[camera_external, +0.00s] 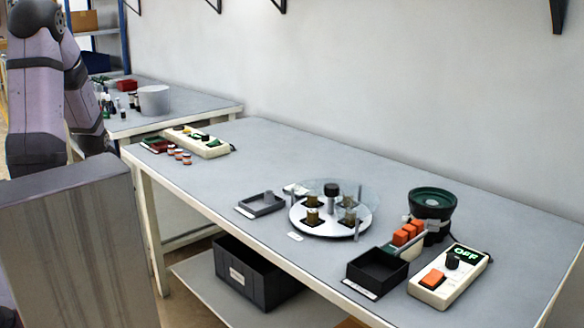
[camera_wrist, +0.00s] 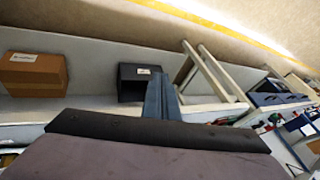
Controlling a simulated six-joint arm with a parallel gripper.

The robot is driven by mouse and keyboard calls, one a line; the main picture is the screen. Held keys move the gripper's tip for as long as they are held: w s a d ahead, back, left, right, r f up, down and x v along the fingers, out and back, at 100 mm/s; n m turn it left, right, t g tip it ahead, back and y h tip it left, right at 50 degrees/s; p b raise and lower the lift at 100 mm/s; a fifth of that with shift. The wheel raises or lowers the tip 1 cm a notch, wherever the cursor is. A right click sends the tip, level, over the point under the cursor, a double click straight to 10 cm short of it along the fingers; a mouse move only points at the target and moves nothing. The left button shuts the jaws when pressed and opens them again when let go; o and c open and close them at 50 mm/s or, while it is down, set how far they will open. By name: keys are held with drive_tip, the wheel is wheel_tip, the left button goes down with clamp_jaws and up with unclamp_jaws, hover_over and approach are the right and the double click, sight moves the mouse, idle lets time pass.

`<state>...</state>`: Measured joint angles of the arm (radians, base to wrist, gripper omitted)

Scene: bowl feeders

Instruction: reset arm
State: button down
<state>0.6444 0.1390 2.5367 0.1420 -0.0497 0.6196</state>
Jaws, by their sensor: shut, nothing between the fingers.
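My gripper (camera_wrist: 161,82) shows in the wrist view as narrow blue-grey fingers, close together with nothing held between them. They point toward the lower shelf of a workbench, beside the dark bin in the picture. In the external view my lilac arm stands folded at the left edge, clear of the bench (camera_external: 330,160). The gripper end is not visible there.
On the bench stand a round turntable (camera_external: 309,226), a green bowl feeder (camera_external: 432,205), a black box (camera_external: 376,272), an OFF control box (camera_external: 448,277) and a small tray (camera_external: 260,206). Below are a dark bin (camera_wrist: 126,86) and a brown carton (camera_wrist: 34,76).

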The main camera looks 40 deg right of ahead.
drive_tip(key=s+a+r+n+g+y+p, duration=0.1)
drive_tip(key=s+a+r+n+g, duration=0.1)
drive_tip(key=a+n, duration=0.6)
drive_tip(key=s+a+r+n+g+y+p, duration=0.1)
drive_tip(key=s+a+r+n, duration=0.3)
drive_tip(key=a+n, duration=0.4)
drive_tip(key=s+a+g+y, duration=0.1)
drive_tip(key=a, duration=0.5)
drive_tip(key=shift+s+g+y+p, duration=0.15)
drive_tip(key=shift+g+y+p, duration=0.15)
